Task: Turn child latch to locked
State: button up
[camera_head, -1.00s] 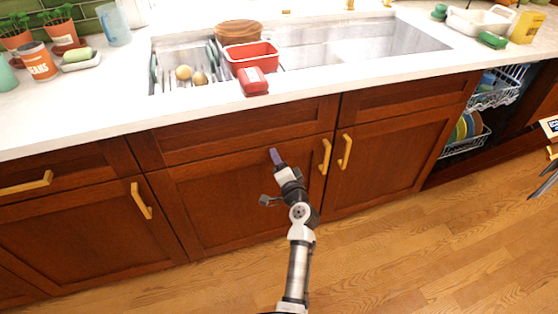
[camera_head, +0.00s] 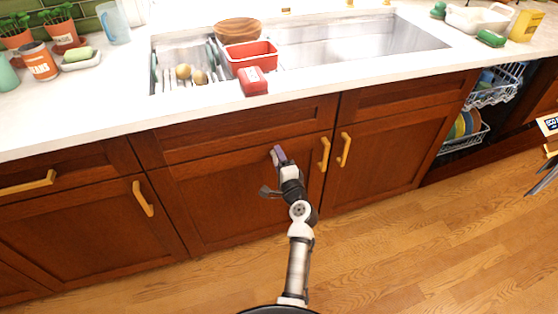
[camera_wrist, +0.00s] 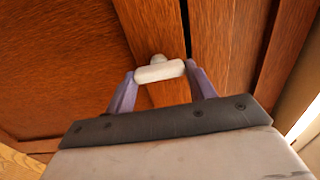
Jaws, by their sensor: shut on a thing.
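The child latch (camera_wrist: 158,71) is a small white rounded bar on a round knob, mounted on the brown wooden cabinet front beside a dark vertical gap. In the wrist view the bar lies nearly crosswise, tilted slightly. My gripper (camera_wrist: 160,80) has one purple finger at each end of the bar and is shut on it. In the head view my gripper (camera_head: 278,154) is against the cabinet door under the sink, left of the brass handles. I cannot make out the latch clearly there.
Brass handles (camera_head: 324,155) and (camera_head: 344,150) stand out right of my gripper. The white countertop (camera_head: 190,103) overhangs above, with a red box (camera_head: 253,82) near its edge. An open dishwasher rack (camera_head: 465,139) is at the right. The wooden floor (camera_head: 400,245) is clear.

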jog(key=o, duration=1)
jog(key=b+v, duration=0.2)
jog(key=v, duration=1.2)
jog(key=shift+w+a+r, duration=0.1)
jog(key=shift+w, duration=0.05)
